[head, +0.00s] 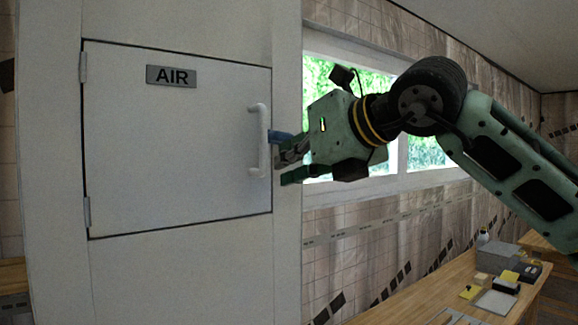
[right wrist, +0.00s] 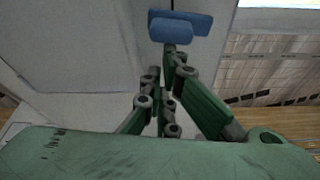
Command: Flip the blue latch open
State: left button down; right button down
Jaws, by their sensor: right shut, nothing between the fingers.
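The blue latch (head: 282,136) is at the right edge of the closed white panel door (head: 170,150) marked AIR, just beyond its white handle (head: 262,140). In the right wrist view the latch (right wrist: 181,27) shows as a blue block beyond the fingers, at the top. My right gripper (head: 284,166) is at the door's right edge, just below the latch. Its fingers are shut with nothing between them; they also show in the right wrist view (right wrist: 168,62). I cannot tell whether the fingertips touch the latch. My left gripper is not in view.
A black-on-grey AIR label (head: 171,76) is on the door, which has hinges on its left edge. A window (head: 430,150) is behind my right arm. A wooden bench (head: 430,300) with boxes (head: 495,255) and small items stands at the lower right.

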pick_arm(q)
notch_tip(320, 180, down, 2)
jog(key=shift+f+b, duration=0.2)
jog(key=shift+b, duration=0.6)
pick_arm(e)
jog(key=shift+s+a+r+m+y, duration=0.1)
jog(key=shift+a+r+m+y, duration=0.3)
jog(key=shift+m, duration=0.5)
jog(key=shift+s+d+r, duration=0.1)
jog(key=shift+d+r, duration=0.05)
jog(key=shift+r, duration=0.05)
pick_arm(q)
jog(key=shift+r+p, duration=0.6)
pick_arm(e)
jog(key=shift+r, duration=0.75)
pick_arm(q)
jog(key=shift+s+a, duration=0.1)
pick_arm(e)
jog(key=v, duration=1.2)
